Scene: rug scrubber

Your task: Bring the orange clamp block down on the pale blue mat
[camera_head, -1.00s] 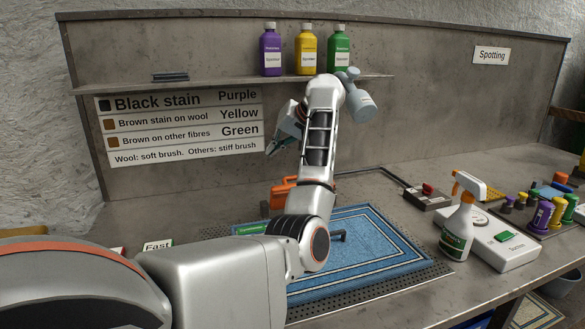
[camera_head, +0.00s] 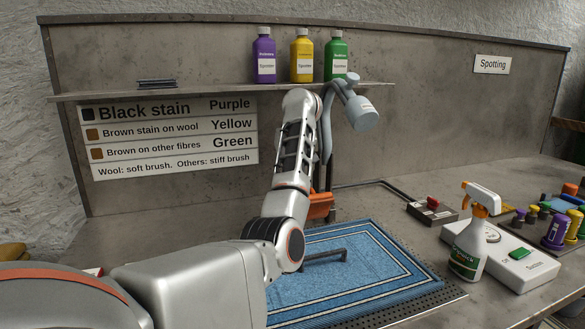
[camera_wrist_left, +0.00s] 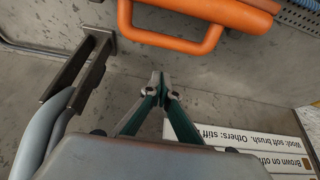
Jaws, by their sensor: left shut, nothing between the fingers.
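The orange clamp block (camera_head: 321,206) stands at the back edge of the mat, partly hidden by my left arm. In the left wrist view its orange body and handle loop (camera_wrist_left: 172,44) fill the top, ahead of my fingers. The blue mat (camera_head: 350,279) with white border lines lies on the bench; a dark bar (camera_head: 325,256) lies over it. My left gripper (camera_wrist_left: 158,82) is shut and empty, its tips apart from the handle. In the head view it is hidden behind my arm. My right gripper is not in view.
A grey lamp-like head (camera_head: 361,112) hangs on a curved pipe close to my left arm. A spray bottle (camera_head: 468,240) and a white box (camera_head: 510,262) stand right of the mat. Three bottles stand on the shelf (camera_head: 225,91). In the wrist view a dark bracket (camera_wrist_left: 72,75) is left of my fingers.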

